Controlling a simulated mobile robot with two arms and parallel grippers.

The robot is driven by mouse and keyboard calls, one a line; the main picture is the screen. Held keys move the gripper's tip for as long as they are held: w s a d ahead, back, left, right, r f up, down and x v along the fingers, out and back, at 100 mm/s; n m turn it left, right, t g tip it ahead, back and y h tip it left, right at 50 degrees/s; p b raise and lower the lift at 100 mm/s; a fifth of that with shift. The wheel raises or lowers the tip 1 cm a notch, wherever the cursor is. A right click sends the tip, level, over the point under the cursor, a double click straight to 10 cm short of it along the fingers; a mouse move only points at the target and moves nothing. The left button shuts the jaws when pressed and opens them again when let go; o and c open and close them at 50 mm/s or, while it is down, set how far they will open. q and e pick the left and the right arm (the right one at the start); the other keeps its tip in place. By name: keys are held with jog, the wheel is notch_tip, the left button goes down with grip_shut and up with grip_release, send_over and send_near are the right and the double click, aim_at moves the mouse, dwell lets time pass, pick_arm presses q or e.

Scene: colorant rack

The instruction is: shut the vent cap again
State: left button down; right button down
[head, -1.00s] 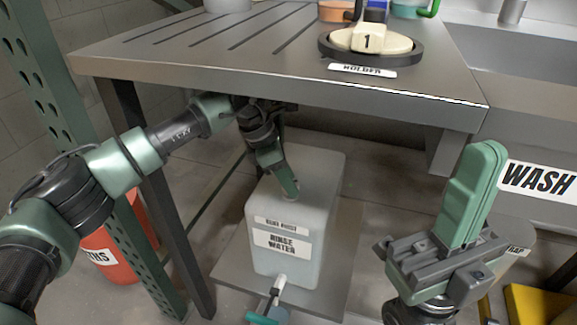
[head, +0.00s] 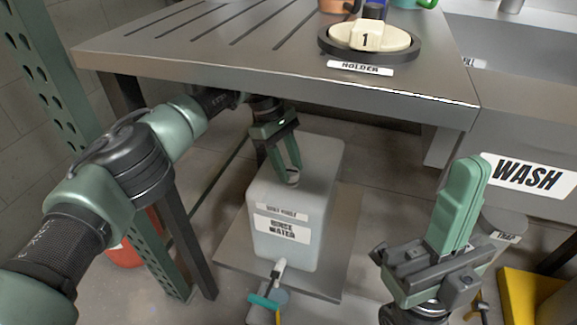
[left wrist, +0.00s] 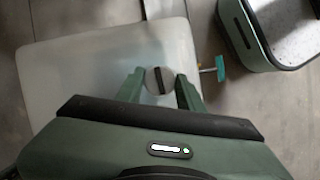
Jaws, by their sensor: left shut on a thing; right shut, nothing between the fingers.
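The white rinse water container (head: 300,215) stands under the bench on a low grey board. Its vent cap (head: 292,178) is a small pale disc on top, largely covered by my fingers in the head view. In the left wrist view the round vent cap (left wrist: 152,84) shows a dark bar across it. My left gripper (head: 290,172) reaches down from under the bench edge, its fingers shut on the cap's two sides; they also show in the left wrist view (left wrist: 160,78). My right gripper (head: 470,165) is shut and empty, pointing up at the right.
The bench top (head: 230,45) overhangs the container, its front edge close above my left wrist. A tap with a teal handle (head: 264,302) sticks out at the container's front. A bench leg (head: 185,220) stands left. A yellow object (head: 530,295) lies at lower right.

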pick_arm(q)
jog(key=shift+m, duration=0.4)
jog(key=c, duration=0.9)
grip_release()
